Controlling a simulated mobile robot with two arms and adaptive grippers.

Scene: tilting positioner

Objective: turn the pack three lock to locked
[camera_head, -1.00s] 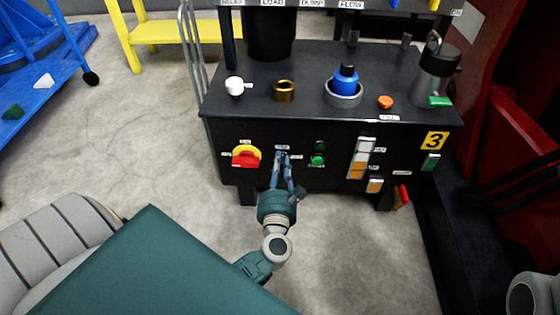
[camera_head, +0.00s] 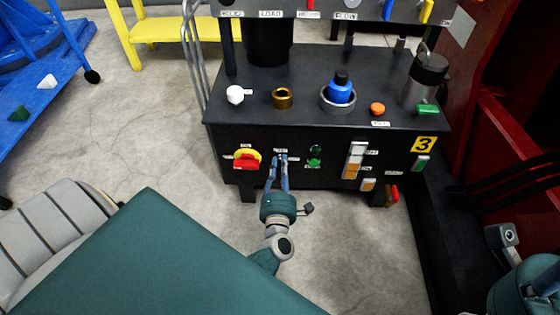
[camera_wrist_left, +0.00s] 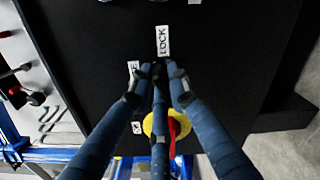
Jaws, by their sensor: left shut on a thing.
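The black bench (camera_head: 330,165) has a row of controls on its front panel. My left gripper (camera_head: 281,158) reaches this panel between the red and yellow switch and the green buttons. In the left wrist view its blue fingers (camera_wrist_left: 160,72) close together just below a white label reading LOCK (camera_wrist_left: 162,41). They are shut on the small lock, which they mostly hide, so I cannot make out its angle. A second, partly covered label (camera_wrist_left: 133,68) sits left of the fingertips. My right gripper is not in view; only parts of my right arm show at lower right.
The red and yellow switch (camera_head: 246,159) is close left of the gripper. Green buttons (camera_head: 315,157) and a white and orange light column (camera_head: 354,160) are to the right. A yellow 3 sign (camera_head: 424,144) marks the panel. Open floor lies in front.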

